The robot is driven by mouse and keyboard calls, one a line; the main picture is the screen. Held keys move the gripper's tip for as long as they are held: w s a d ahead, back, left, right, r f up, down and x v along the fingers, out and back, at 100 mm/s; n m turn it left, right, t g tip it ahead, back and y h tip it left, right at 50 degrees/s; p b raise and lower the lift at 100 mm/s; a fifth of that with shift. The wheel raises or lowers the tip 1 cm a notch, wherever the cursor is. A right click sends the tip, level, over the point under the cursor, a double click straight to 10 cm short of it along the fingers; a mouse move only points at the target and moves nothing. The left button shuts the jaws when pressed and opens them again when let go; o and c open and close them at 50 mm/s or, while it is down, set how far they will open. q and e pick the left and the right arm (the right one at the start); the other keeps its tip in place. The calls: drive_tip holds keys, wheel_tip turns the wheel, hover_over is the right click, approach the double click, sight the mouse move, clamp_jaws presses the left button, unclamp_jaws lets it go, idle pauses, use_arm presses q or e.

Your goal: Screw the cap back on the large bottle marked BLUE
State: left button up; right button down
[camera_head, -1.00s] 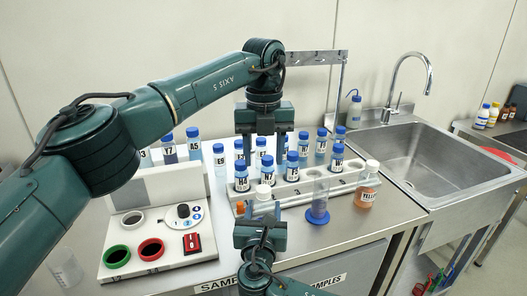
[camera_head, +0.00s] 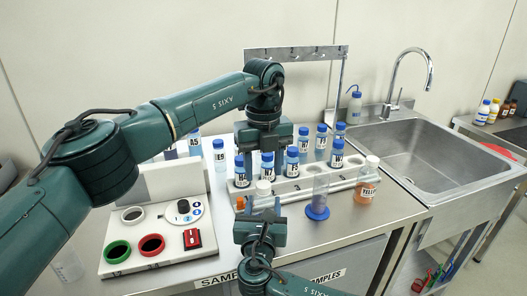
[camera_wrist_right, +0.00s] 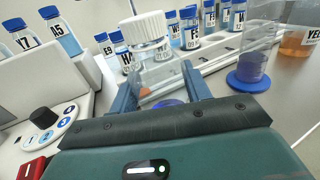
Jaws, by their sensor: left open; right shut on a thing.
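A clear bottle (camera_wrist_right: 158,72) with a ribbed white cap (camera_wrist_right: 146,26) on top stands upright between my right gripper's fingers (camera_wrist_right: 160,95) in the right wrist view. I see no word on its label, so I cannot confirm that it is the one marked BLUE. In the head view its white cap (camera_head: 264,187) shows just above my right gripper (camera_head: 260,222), which is shut on the bottle. My left gripper (camera_head: 263,160) is open and empty, pointing down above and behind the cap. Its fingertips are partly lost among the vials.
A white rack (camera_head: 300,184) with several blue-capped vials stands behind the bottle. A measuring cylinder (camera_head: 318,195) on a blue foot and an orange bottle marked YELL (camera_head: 367,184) stand to the right. A white device (camera_head: 128,262) is at left, a sink (camera_head: 435,160) at right.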

sight(263, 184)
use_arm(q)
drive_tip(key=shift+f, duration=1.7)
drive_tip(key=shift+c, duration=0.4)
drive_tip(key=c, duration=0.9)
drive_tip(key=m, duration=0.4)
drive_tip(key=shift+c, duration=0.2)
drive_tip(key=m, duration=0.8)
drive_tip(key=shift+m, duration=0.3)
drive_tip(key=m, duration=0.5)
drive_tip(key=o, duration=1.1)
